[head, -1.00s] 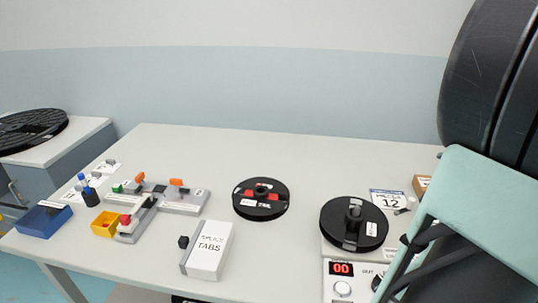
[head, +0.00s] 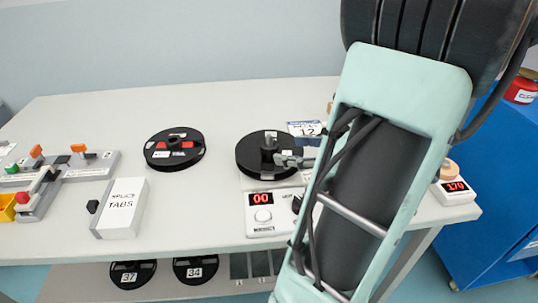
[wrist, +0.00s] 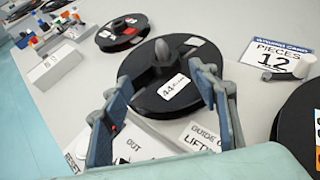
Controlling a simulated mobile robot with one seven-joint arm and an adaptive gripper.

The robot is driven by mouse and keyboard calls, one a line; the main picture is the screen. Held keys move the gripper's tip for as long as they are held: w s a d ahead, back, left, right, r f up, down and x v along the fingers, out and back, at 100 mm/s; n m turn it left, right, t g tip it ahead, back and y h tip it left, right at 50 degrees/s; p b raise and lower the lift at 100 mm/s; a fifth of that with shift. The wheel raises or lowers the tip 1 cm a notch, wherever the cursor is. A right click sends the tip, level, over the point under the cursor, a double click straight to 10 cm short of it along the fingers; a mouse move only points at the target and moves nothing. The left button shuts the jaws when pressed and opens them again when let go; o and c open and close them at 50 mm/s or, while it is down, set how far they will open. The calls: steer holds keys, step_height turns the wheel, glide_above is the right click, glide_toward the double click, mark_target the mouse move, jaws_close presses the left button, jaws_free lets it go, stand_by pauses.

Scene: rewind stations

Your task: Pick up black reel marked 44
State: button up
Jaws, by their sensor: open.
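The black reel marked 44 (wrist: 165,105) lies flat, with a grey knob at its centre and a white "44" label. It sits on the rewind unit, and in the head view it shows left of my arm (head: 252,164). My gripper (wrist: 160,80) is open and empty, its two blue-grey fingers spread either side of the reel's near part in the wrist view. In the head view the fingers (head: 290,160) are beside the reel's central knob. I cannot tell whether they touch the reel.
Another black reel with red patches (head: 174,149) lies to the left. A white splice tabs box (head: 123,208) stands nearer. The unit's red display (head: 261,199) reads 00. A "12" card (head: 304,128) lies behind. Reels marked 37 (head: 132,274) and 34 (head: 195,270) are on a lower shelf.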

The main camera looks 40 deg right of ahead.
mark_target(272, 144)
steer(key=shift+d+b+x, duration=0.2)
steer(key=shift+b+x, duration=0.2)
steer(key=shift+x, duration=1.1)
steer(key=shift+d+b+x, duration=0.15)
steer(key=shift+b+x, duration=0.2)
steer(key=shift+x, duration=1.2)
steer(key=shift+w+r, duration=0.1)
steer(key=shift+r, duration=0.15)
jaws_close()
steer(key=shift+r, duration=0.1)
